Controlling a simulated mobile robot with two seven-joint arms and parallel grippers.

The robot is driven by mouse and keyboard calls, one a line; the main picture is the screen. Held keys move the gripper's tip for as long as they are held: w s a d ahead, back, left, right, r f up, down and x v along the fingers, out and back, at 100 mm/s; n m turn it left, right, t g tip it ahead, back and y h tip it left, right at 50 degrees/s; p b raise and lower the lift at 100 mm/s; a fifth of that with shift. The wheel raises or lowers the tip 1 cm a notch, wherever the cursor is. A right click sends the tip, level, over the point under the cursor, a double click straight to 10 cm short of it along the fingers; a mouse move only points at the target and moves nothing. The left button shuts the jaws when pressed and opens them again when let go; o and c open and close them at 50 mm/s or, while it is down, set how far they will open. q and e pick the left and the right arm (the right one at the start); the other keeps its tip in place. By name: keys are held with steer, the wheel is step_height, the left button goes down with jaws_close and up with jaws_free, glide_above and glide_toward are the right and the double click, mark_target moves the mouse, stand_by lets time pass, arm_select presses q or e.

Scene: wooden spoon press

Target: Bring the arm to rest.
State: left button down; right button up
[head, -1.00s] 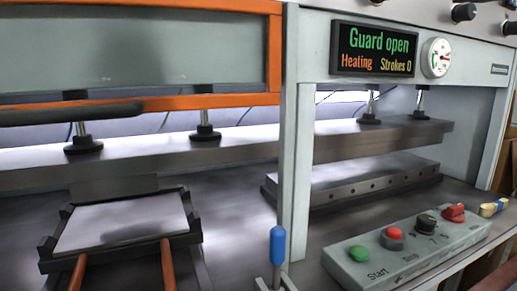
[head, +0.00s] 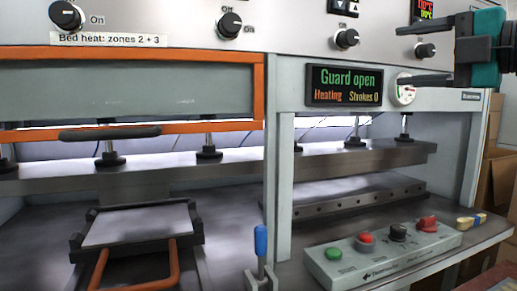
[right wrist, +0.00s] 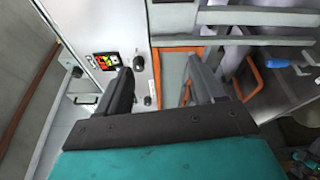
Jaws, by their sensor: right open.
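My right gripper (head: 399,55) is at the upper right of the head view, in front of the press's upper panel. Its two dark fingers point left and stand apart, with nothing between them. One finger partly covers the round gauge (head: 404,90). In the right wrist view the same gripper (right wrist: 158,64) is open and empty, with the panel and the orange-framed guard beyond it. My left gripper is not in view.
The guard (head: 130,90) is raised, and the display (head: 344,86) reads "Guard open". A blue-handled lever (head: 261,242) and a control box (head: 385,255) stand at the front.

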steer(key=w+a+f+n+g+y+p, duration=0.1)
steer(key=a+f+n+g+y, duration=0.1)
steer(key=a+f+g+y, duration=0.45)
step_height(320, 180, down, 24)
steer(key=a+m+t+h+p, duration=0.1)
steer(key=m+t+h+p, duration=0.4)
steer(key=m+t, duration=0.9)
steer(key=s+d+f+m+g+h, duration=0.1)
steer(key=s+f+m+g+h, duration=0.15)
steer(key=f+m+h, duration=0.4)
steer(key=s+d+f+m+g+h, duration=0.1)
steer(key=s+f+m+h, duration=0.15)
steer(key=f, duration=0.65)
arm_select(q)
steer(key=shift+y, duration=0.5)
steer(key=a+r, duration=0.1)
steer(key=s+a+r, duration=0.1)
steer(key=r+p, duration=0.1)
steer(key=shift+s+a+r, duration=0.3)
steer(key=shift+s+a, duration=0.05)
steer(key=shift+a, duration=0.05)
arm_select(e)
steer(key=s+a+f+m+g+h, duration=0.1)
steer(key=s+f+m+g, duration=0.2)
steer(key=s+f+g, duration=0.4)
steer(key=s+f, duration=0.8)
steer(key=f, duration=0.1)
steer(key=shift+s+a+m, duration=0.2)
steer(key=shift+a+m, duration=0.05)
steer(key=shift+m, duration=0.15)
